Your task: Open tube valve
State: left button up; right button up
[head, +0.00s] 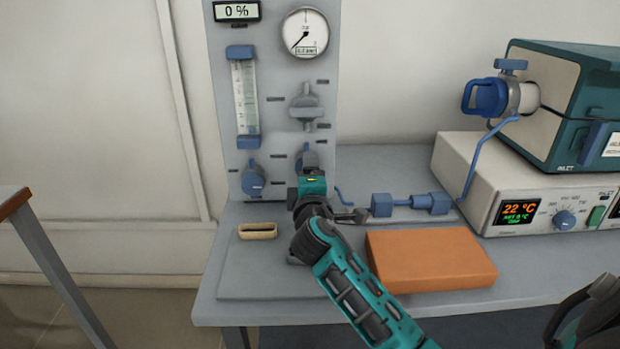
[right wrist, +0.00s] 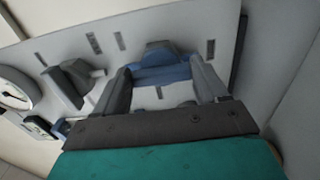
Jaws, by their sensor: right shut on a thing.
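A grey panel (head: 275,60) stands at the back of the bench. My right gripper (head: 308,172) is at its lower right and hides most of a blue valve knob (head: 307,156). In the right wrist view the gripper (right wrist: 165,82) has one finger on each side of this blue knob (right wrist: 163,66) and is shut on it. The knob's exact turn is hard to read. A second blue knob (head: 253,180) is to its left, and a grey valve (head: 306,106) is above it. My left gripper is not in view.
A flowmeter (head: 245,97), a gauge (head: 305,32) and a display reading 0 % (head: 237,11) are on the panel. An orange block (head: 430,258) and a small yellowish ring-like piece (head: 258,231) lie on the bench. Blue tube fittings (head: 408,202) and a furnace (head: 560,110) are to the right.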

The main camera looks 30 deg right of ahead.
dwell(0.5)
jog(key=o, duration=1.1)
jog(key=shift+c, duration=0.2)
jog(key=v, duration=1.3)
jog(key=shift+p, duration=0.4)
jog(key=shift+d, duration=0.1)
